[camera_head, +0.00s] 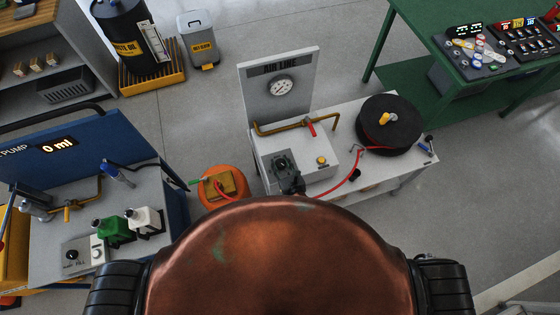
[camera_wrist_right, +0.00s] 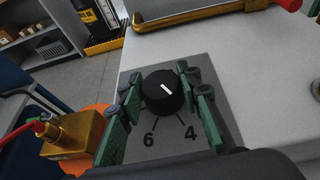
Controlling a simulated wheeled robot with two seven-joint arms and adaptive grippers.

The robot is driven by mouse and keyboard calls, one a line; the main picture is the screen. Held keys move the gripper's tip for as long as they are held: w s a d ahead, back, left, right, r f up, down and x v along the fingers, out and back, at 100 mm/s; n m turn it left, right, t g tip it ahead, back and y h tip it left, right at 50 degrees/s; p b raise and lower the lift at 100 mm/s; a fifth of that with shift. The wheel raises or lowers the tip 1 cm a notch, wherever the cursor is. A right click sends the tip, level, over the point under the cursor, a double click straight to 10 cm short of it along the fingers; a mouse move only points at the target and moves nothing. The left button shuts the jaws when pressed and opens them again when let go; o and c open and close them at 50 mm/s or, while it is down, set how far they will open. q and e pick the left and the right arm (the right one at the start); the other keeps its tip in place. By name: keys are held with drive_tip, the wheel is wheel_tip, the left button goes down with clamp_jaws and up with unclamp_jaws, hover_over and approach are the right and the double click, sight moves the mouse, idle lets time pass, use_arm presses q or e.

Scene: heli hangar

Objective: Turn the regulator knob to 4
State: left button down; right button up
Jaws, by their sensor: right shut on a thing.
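The regulator knob (camera_wrist_right: 162,92) is round and black with a short white pointer mark. It sits on a grey plate (camera_wrist_right: 215,85) with the numbers 6 and 4 and tick lines showing below it. The white mark slants; I cannot tell which end is the pointing end, and other numbers are hidden. My right gripper (camera_wrist_right: 160,80) is shut on the knob, a green finger on each side. In the head view my right gripper (camera_head: 284,166) covers most of the knob on the AIR LINE bench (camera_head: 400,185). My left gripper is not in view.
The AIR LINE panel with gauge (camera_head: 281,87) stands behind the knob. A brass pipe with a red lever (camera_head: 311,128), a yellow button (camera_head: 321,160) and a black hose reel (camera_head: 390,125) are close by.

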drive_tip(key=shift+m+h, duration=0.6)
drive_tip(key=shift+h, duration=0.1)
drive_tip(key=shift+p, duration=0.35)
drive_tip(key=o, duration=1.2)
drive_tip(key=shift+c, duration=0.2)
drive_tip(key=shift+s, duration=0.1)
drive_tip(key=v, duration=1.2)
drive_tip(key=shift+a+f, duration=0.15)
drive_tip(key=shift+f, duration=0.05)
drive_tip(key=shift+t, duration=0.3)
